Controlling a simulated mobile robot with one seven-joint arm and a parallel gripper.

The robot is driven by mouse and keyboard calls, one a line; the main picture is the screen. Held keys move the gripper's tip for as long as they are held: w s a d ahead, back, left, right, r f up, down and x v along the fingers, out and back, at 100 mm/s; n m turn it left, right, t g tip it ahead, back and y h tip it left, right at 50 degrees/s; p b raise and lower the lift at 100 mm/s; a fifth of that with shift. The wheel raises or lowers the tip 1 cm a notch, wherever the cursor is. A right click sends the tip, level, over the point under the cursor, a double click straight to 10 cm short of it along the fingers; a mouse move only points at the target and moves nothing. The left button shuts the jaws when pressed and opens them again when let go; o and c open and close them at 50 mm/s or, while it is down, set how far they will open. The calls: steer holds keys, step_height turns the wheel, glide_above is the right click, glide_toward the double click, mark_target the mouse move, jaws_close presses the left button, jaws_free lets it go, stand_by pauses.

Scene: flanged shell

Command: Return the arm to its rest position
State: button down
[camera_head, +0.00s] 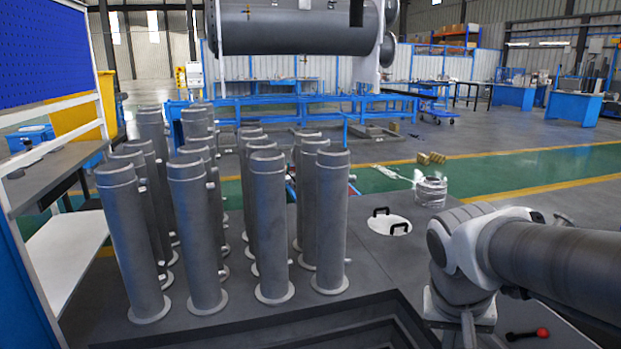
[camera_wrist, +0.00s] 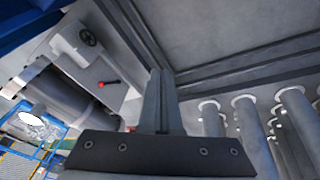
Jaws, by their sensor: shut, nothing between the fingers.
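My arm (camera_head: 540,255) reaches in from the right edge of the head view, bent at a white and grey joint. My gripper (camera_wrist: 161,76) shows in the wrist view with its two fingers together, shut and empty. In the head view I cannot make out the gripper. A silver flanged shell (camera_head: 431,191) stands upright on the grey platform (camera_head: 350,260), behind my arm and apart from it.
Several tall grey flanged cylinders (camera_head: 268,225) stand on the platform's left and middle; some show in the wrist view (camera_wrist: 243,112). A white round plate with black handles (camera_head: 389,226) lies right of them. A red-knobbed lever (camera_head: 541,333) is at lower right.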

steer(key=s+a+r+n+t+y, duration=0.2)
steer(key=s+a+r+n+t, duration=0.1)
steer(key=s+a, duration=0.3)
step_height(320, 180, up, 20)
steer(key=p, duration=1.9)
steer(key=shift+s+a+f+n+y, duration=0.15)
steer(key=shift+s+n+y, duration=0.15)
steer(key=shift+s, duration=0.1)
